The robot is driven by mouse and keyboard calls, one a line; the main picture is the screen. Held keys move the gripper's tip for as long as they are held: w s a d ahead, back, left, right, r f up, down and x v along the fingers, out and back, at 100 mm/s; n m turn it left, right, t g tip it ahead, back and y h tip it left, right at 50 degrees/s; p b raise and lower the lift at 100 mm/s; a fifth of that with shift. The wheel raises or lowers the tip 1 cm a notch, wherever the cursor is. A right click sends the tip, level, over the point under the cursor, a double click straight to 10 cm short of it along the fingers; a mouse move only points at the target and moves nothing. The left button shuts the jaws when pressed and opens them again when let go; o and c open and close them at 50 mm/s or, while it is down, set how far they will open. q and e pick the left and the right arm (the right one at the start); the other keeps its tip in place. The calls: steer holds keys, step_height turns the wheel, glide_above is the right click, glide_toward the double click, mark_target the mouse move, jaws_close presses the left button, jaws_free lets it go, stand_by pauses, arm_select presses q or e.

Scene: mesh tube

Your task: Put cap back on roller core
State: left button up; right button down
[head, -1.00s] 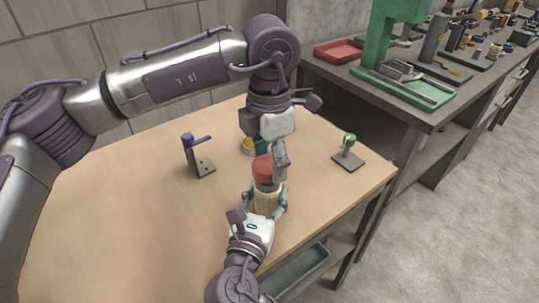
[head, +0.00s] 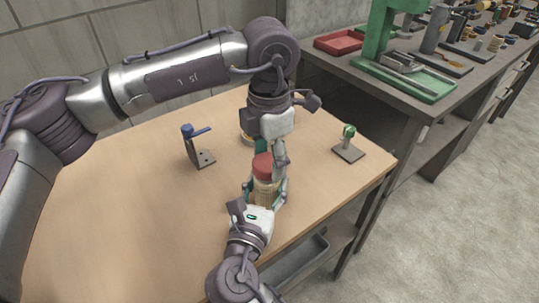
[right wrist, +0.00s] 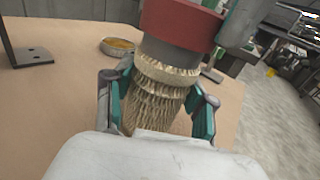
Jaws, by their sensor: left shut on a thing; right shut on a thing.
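The red cap (head: 263,166) with a dark grey lower band is at the top end of the roller core (head: 264,192), a brass-coloured mesh tube. In the right wrist view the cap (right wrist: 180,22) sits in line with the core (right wrist: 155,98), and its grey band meets or nearly meets the core's upper rim. I cannot tell if it is seated. My left gripper (head: 277,160) comes from above and is shut on the cap; part of it shows at the upper right of the wrist view. My right gripper (right wrist: 160,110) is shut around the core, its teal fingers on both sides.
A stand with a blue lever (head: 197,147) is on the table at left. A small post with a green top (head: 348,143) is at right. A round dish with yellow contents (right wrist: 120,47) lies behind the core. The table's left part is clear. A dark bench (head: 415,105) adjoins at right.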

arm_select(q)
steer(key=shift+f, duration=0.55)
steer(key=m, duration=0.5)
steer(key=shift+s+m, duration=0.1)
steer(key=shift+m, duration=0.3)
steer(key=m, duration=0.7)
steer(key=shift+s+a+m, duration=0.1)
steer(key=shift+m, duration=0.2)
steer(key=m, duration=0.7)
steer(key=shift+a, duration=0.1)
steer(key=m, duration=0.5)
steer(key=shift+a, duration=0.1)
steer(key=m, duration=0.3)
steer(key=o, duration=0.8)
steer(key=shift+c, duration=0.2)
